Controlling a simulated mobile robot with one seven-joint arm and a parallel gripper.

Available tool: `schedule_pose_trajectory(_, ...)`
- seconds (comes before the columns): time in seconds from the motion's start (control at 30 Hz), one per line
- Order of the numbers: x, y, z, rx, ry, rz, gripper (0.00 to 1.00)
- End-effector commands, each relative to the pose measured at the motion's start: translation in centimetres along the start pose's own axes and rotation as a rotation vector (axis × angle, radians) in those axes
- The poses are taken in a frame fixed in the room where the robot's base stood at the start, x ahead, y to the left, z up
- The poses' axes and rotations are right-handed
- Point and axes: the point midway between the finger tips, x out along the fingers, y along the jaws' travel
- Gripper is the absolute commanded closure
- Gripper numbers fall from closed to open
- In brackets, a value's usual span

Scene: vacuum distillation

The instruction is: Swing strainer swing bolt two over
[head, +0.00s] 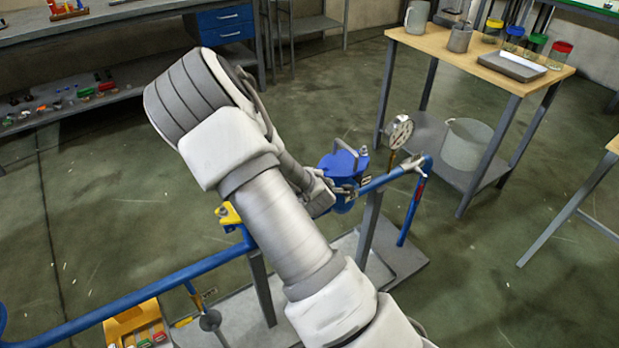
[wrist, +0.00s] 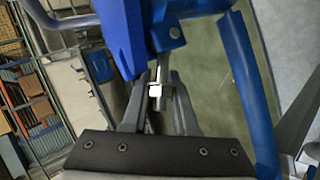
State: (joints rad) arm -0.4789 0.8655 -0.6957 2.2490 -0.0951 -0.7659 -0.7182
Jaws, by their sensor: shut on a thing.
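The blue strainer (head: 343,165) sits on the blue pipe, with a grey handle (head: 346,148) on its lid. In the wrist view, the blue strainer body (wrist: 122,38) fills the top middle. A metallic swing bolt (wrist: 157,97) with a bright end hangs beside it from a blue lug. My gripper (wrist: 158,105) is shut on this bolt, one grey finger on each side. In the head view, my arm crosses the middle, and my gripper (head: 343,190) reaches the strainer's near side. The gripped bolt is too small to make out there. Which numbered bolt it is, I cannot tell.
The blue pipe (head: 160,285) runs across the front, with a yellow valve handle (head: 229,215) left of my arm. A pressure gauge (head: 400,131) stands right of the strainer. A wooden table (head: 450,55) is behind right. In the wrist view, a blue pipe (wrist: 250,90) passes close on the right.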

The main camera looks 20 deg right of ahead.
Motion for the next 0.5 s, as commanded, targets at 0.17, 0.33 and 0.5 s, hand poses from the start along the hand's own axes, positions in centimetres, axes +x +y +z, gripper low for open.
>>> schedule_pose_trajectory(0.17,0.00,-0.02,-0.12,-0.002,0.002,0.000,0.58)
schedule_pose_trajectory(0.33,0.01,-0.01,-0.06,-0.002,0.001,0.000,0.58)
schedule_pose_trajectory(0.5,-0.27,0.03,-0.05,-0.001,0.000,0.000,0.58)
